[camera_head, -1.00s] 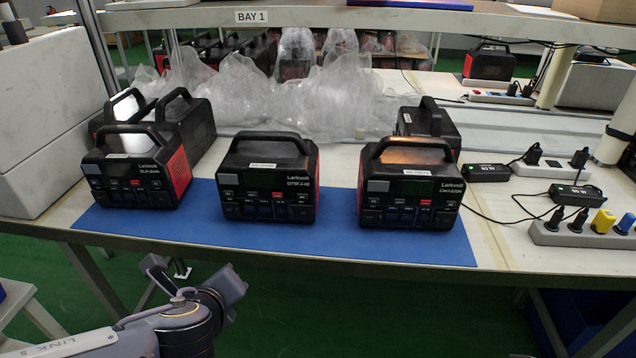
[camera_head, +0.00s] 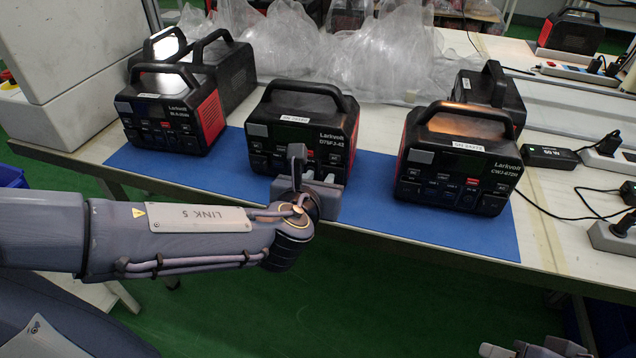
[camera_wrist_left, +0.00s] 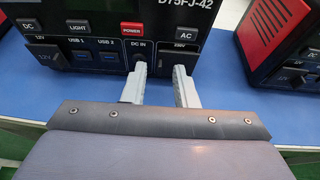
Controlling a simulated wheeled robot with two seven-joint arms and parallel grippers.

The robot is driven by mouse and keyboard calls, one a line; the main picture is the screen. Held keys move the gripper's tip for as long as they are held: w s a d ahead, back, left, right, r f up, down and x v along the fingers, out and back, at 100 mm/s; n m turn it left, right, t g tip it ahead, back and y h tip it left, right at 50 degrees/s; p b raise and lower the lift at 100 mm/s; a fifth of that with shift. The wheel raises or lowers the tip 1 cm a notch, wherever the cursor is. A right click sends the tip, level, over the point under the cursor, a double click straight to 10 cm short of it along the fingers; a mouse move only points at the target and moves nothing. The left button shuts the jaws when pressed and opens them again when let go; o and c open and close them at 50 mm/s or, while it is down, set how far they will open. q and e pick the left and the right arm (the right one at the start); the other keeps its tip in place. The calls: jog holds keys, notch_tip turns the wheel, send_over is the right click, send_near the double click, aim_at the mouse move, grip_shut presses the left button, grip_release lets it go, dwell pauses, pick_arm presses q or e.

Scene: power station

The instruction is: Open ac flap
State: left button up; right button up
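The middle black power station (camera_head: 300,130), labelled D75FJ-42, stands upright on the blue mat. In the left wrist view, its front panel shows DC, LIGHT, red POWER and AC buttons. Below AC is a dark flap (camera_wrist_left: 180,49) marked 230V, beside the DC IN socket; it looks closed. My left gripper (camera_wrist_left: 160,76) is open and empty, its two light fingers pointing at the panel's lower part, below DC IN and the 230V flap. Contact cannot be told. In the head view, my left gripper (camera_head: 325,180) partly hides the panel. Part of my right gripper (camera_head: 535,350) shows at the bottom right.
Similar power stations stand left (camera_head: 170,110) and right (camera_head: 455,165) on the blue mat (camera_head: 380,205), with others behind. Clear plastic bags (camera_head: 360,60) lie at the back. A cable and adapter (camera_head: 548,157) are at right. The table's front edge is below my gripper.

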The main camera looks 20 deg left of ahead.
pick_arm(q)
jog(key=shift+c, duration=0.5)
grip_shut()
jog(key=shift+d, duration=0.1)
